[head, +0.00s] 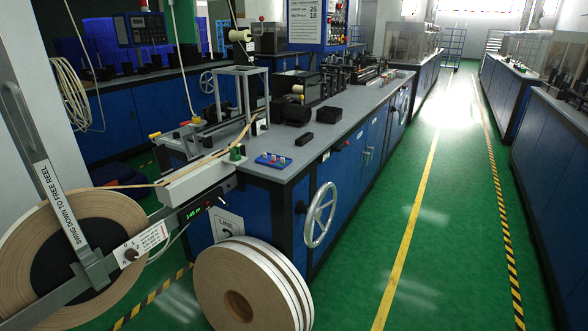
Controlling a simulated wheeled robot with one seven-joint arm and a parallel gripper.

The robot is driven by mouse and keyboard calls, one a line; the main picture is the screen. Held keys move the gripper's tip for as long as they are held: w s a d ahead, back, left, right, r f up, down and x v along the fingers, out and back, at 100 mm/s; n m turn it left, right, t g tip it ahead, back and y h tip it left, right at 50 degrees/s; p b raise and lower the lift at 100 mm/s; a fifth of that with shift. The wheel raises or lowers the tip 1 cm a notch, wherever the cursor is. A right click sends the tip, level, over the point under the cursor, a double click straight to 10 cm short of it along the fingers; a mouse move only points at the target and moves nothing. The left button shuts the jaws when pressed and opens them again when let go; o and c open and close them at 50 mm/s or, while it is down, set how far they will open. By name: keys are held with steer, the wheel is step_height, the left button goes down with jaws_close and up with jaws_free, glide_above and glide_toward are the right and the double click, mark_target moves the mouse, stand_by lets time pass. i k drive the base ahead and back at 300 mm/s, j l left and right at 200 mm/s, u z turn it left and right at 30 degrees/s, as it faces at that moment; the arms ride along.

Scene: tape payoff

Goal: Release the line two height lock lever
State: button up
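The line two bench is the long blue machine bench (268,178) with a grey top; a partly hidden white plate (228,224) on its end shows what looks like a 2. A grey spoked handwheel (320,215) is on its near right side. A small dark fitting with a red part (341,145) sits on the side, just under the top edge. A yellow-tipped handle (155,135) is at the bench's left end. I cannot tell which of these, if any, is the height lock lever. My gripper is not in view.
A large tape reel (38,290) with an arm (62,205) marked "swing down to free reel" stands at left. Rolls (215,285) lean at the bench's near end. A blue tray (273,160) sits on the bench. The green aisle (450,220) at right is clear.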

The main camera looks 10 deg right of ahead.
mark_target(344, 146)
steer(key=i+j+z, duration=0.2)
steer(key=i, duration=0.3)
steer(key=i+z, duration=0.15)
steer(key=i, duration=0.35)
steer(key=i+l, duration=0.3)
steer(key=i+l+z, duration=0.1)
steer(key=i+l, duration=0.2)
steer(key=i, duration=0.2)
steer(key=i+l, duration=0.25)
steer(key=i, duration=0.2)
steer(key=i+l+z, duration=0.1)
steer(key=i+l, duration=0.15)
steer(key=i, duration=0.15)
steer(key=i+l, duration=0.25)
steer(key=i, duration=0.2)
steer(key=z, duration=0.05)
